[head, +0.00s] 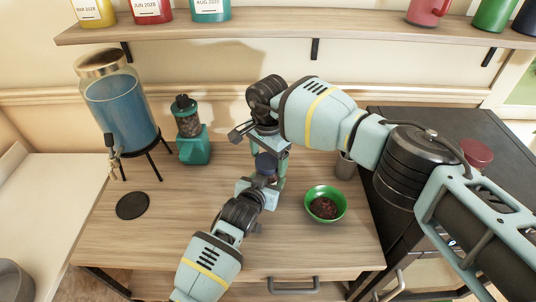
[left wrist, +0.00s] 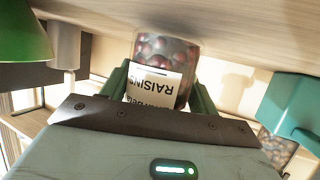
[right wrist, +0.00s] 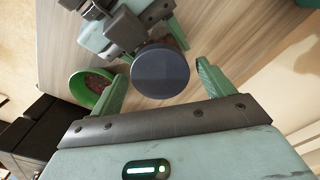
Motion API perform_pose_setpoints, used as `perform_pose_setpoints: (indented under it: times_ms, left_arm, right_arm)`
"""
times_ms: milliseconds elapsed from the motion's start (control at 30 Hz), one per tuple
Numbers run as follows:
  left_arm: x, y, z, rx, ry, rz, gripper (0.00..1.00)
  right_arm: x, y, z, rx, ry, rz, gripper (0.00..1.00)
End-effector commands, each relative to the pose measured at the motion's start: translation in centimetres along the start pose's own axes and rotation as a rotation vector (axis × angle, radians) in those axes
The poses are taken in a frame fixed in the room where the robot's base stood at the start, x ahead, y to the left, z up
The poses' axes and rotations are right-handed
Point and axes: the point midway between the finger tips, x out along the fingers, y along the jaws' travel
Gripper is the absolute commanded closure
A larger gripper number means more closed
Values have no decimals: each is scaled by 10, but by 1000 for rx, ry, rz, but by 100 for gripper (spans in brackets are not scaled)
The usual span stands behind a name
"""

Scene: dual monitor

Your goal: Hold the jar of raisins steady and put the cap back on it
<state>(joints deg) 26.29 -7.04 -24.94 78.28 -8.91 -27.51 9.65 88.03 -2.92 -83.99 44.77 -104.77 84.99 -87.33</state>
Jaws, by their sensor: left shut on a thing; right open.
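The raisin jar (left wrist: 172,50) stands on the wooden table, its white RAISINS label facing the left wrist camera. My left gripper (left wrist: 160,88) is shut on the jar, one green finger on each side. The dark blue round cap (right wrist: 160,70) shows from above over the jar; it also shows in the head view (head: 265,163). It appears to rest on the jar top, but I cannot tell whether it is seated. My right gripper (right wrist: 160,82) is open, its fingers apart on either side of the cap. In the head view the right gripper hides part of the jar.
A green bowl (head: 326,204) of dark raisins stands right of the jar, with a grey cup (head: 345,165) behind it. A teal dispenser (head: 194,148), a blue drink dispenser (head: 121,105) and a black coaster (head: 132,206) stand left.

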Motion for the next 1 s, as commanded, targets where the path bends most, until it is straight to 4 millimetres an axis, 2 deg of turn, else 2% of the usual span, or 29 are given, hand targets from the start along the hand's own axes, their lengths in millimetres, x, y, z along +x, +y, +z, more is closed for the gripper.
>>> perform_pose_setpoints:
  times_ms: [100,433,567,833,1000]
  left_arm:
    - [0,0,-2,0,3,0,100]
    - [0,0,-2,0,3,0,100]
    - [0,0,-2,0,3,0,100]
    - [0,0,-2,0,3,0,100]
    - [0,0,-1,0,3,0,100]
  right_arm:
    - [0,0,0,0,0,0,22]
    - [-1,0,0,0,0,0,65]
    - [-1,0,0,25,0,0,65]
    - [-1,0,0,260,0,-1,65]
    - [-1,0,0,289,-1,-1,65]
